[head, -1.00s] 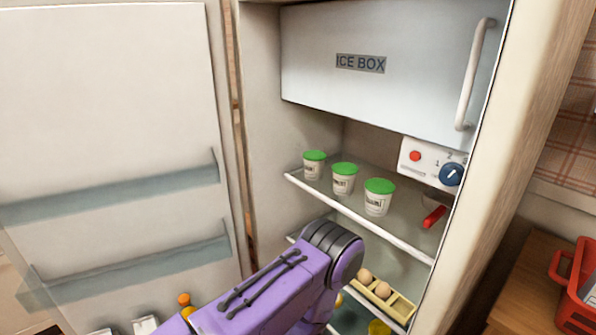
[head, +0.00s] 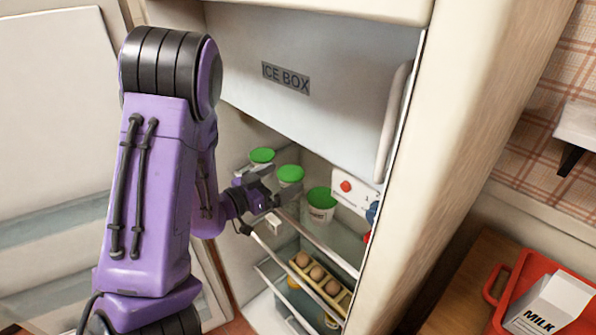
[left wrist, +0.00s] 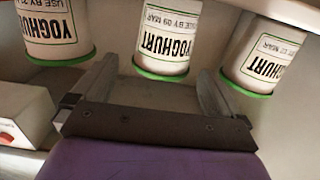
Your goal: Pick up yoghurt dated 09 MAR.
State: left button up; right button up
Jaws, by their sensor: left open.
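Three white yoghurt cups with green lids stand in a row on the top fridge shelf. The left wrist view shows them upside down. There, the middle cup (left wrist: 168,35) reads 09 MAR; it is also the middle one in the head view (head: 290,175). The cup with a partly cut-off date (left wrist: 57,30) is on its left and another cup (left wrist: 268,52) on its right. My left gripper (head: 268,203) is at the shelf front. In the wrist view its open fingers (left wrist: 155,72) point toward the 09 MAR cup, with nothing between them. My right gripper is out of view.
The ice box (head: 310,80) hangs above the shelf. A control panel (head: 352,190) is close on the right. An egg rack (head: 320,285) sits below. The open fridge door (head: 50,130) is at left. A red tray (head: 497,290) holds a milk carton (head: 550,305).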

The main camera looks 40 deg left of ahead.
aim_at(296, 169)
pick_arm(q)
jog(key=shift+w+r, duration=0.1)
jog(key=shift+w, duration=0.3)
jog(key=shift+w+r+p, duration=0.1)
jog(key=shift+w+p, duration=0.1)
jog(key=shift+p, duration=0.2)
jog(key=w, duration=0.1)
jog(key=w+p, duration=0.1)
jog(key=w, duration=0.2)
jog(key=shift+w+d+f+p, duration=0.1)
jog(key=shift+f+p, duration=0.15)
jog(key=shift+p, duration=0.15)
jog(key=shift+w+f, duration=0.15)
jog(key=shift+w, duration=0.2)
jog(key=shift+s+d, duration=0.1)
jog(key=shift+d, duration=0.05)
jog(key=shift+s, duration=0.1)
jog(key=c, duration=1)
jog(key=shift+c, duration=0.6)
